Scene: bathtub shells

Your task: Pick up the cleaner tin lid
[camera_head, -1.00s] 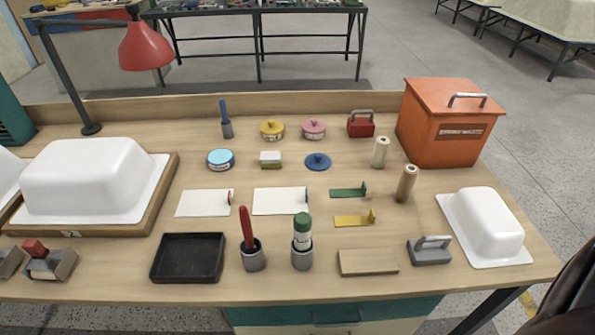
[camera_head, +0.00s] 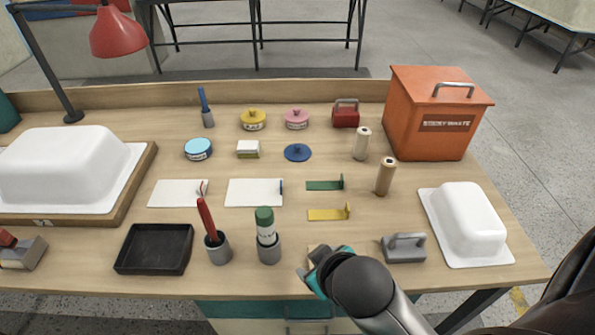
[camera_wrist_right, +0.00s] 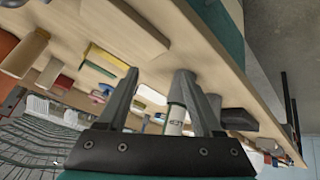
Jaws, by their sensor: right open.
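A dark blue round lid with a knob (camera_head: 297,153) lies flat on the workbench, in the middle of the head view. An open-looking light blue tin (camera_head: 198,149) stands to its left. Yellow (camera_head: 253,120) and pink (camera_head: 296,119) tins with knobbed lids stand behind. My right gripper (camera_head: 318,268) is low over the bench's front edge, well in front of the blue lid, and covers most of a wooden block. In the right wrist view the gripper (camera_wrist_right: 160,76) is open with nothing held; a green-and-white bottle (camera_wrist_right: 174,121) shows beyond its fingers. My left gripper is not in view.
A green-capped bottle (camera_head: 265,226) and a red-handled tool (camera_head: 206,219) stand in grey cups left of my gripper. Green (camera_head: 325,185) and yellow (camera_head: 330,214) brackets lie between gripper and lid. Upright rolls (camera_head: 385,177) and an orange bin (camera_head: 432,120) stand right.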

